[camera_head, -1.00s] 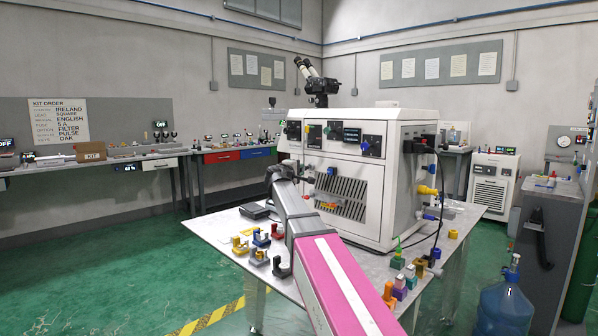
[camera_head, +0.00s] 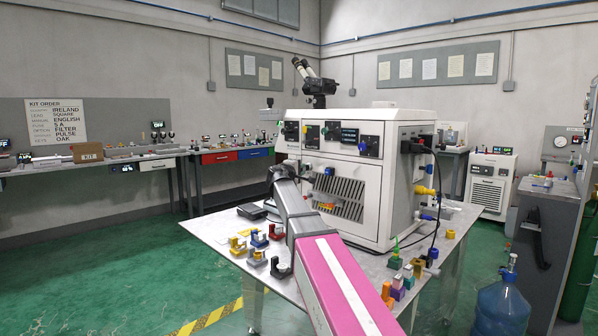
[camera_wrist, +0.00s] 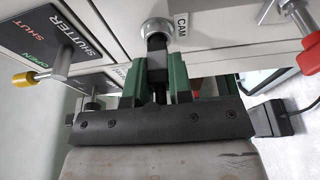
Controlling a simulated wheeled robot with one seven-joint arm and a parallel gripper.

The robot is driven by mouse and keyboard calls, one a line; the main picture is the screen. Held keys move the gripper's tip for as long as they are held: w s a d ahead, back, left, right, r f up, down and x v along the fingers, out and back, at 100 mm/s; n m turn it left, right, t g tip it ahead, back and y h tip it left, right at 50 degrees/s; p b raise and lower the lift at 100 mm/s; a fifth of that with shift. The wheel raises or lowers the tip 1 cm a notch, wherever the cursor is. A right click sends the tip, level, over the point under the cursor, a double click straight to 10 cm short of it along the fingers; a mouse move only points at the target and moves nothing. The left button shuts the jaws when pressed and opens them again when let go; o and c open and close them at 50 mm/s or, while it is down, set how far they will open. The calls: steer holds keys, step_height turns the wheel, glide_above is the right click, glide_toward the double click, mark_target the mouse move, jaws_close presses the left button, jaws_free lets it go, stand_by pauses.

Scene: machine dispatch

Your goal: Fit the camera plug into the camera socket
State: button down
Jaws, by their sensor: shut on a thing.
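In the wrist view, my gripper (camera_wrist: 155,72) has two green fingers closed on the dark camera plug (camera_wrist: 157,62). The plug points at the round silver camera socket (camera_wrist: 155,27), beside the label "CAM" on the white machine's panel. The plug's front end is at the socket's ring. I cannot tell how deep it sits, because its tip is hidden. In the head view, the end of my arm is against the lower left front of the white machine (camera_head: 402,200); the plug and socket are hidden there.
A black box (camera_wrist: 268,118) with a cable lies nearby. Several coloured holders and blocks stand on the grey table (camera_head: 335,262).

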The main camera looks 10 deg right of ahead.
steer(key=shift+w+d, duration=0.1)
steer(key=shift+d, duration=0.05)
steer(key=c, duration=0.5)
jaws_free()
steer(key=shift+c, duration=0.2)
steer(key=s+a, duration=0.3)
steer(key=a, duration=0.2)
steer(key=shift+s, duration=0.25)
stand_by(0.8)
stand_by(0.5)
